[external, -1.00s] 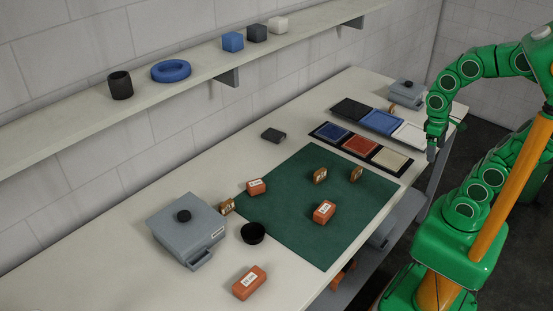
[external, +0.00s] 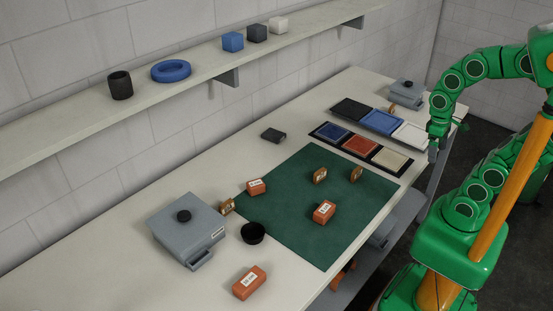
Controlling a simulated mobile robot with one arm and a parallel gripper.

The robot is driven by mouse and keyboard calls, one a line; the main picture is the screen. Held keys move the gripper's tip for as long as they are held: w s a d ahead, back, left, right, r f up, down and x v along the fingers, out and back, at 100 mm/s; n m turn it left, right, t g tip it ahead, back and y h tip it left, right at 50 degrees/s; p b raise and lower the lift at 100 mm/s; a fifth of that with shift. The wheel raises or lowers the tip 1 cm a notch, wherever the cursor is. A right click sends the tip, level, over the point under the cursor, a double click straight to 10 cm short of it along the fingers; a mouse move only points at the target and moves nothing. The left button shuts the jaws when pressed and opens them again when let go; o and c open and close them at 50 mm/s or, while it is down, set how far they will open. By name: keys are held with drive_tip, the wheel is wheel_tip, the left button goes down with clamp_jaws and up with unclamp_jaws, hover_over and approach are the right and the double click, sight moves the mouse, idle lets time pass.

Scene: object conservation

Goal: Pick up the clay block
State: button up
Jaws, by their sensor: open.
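Three orange-brown blocks with white labels fit the name clay block; the labels are too small to read. One block (external: 256,187) lies at the left edge of the green mat (external: 300,235). A third block (external: 249,283) lies on the bare table near the front edge. My gripper (external: 434,152) is open at the table's right end, beside the white tray and away from all three blocks. Its fingers are small and partly dark in this view.
A grey lidded box (external: 178,232) and a black bowl (external: 253,233) stand left of the mat. Small brown tags (external: 320,175) stand on and beside it. Coloured trays (external: 361,145) lie behind it, near my gripper. A wall shelf (external: 205,85) overhangs the back.

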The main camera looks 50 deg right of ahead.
drive_tip(key=shift+c, duration=0.3)
drive_tip(key=shift+c, duration=1.1)
drive_tip(key=m+y, duration=1.3)
drive_tip(key=m, duration=0.4)
approach(325, 208)
drive_tip(key=shift+s+a+f+t, duration=0.2)
drive_tip(key=shift+a+f, duration=0.15)
drive_tip(key=shift+a, duration=0.15)
drive_tip(key=shift+s+a+f+t, duration=0.2)
drive_tip(key=shift+a+f, duration=0.15)
drive_tip(key=shift+a, duration=0.15)
drive_tip(key=shift+y, duration=0.3)
drive_tip(key=shift+x, duration=3.95)
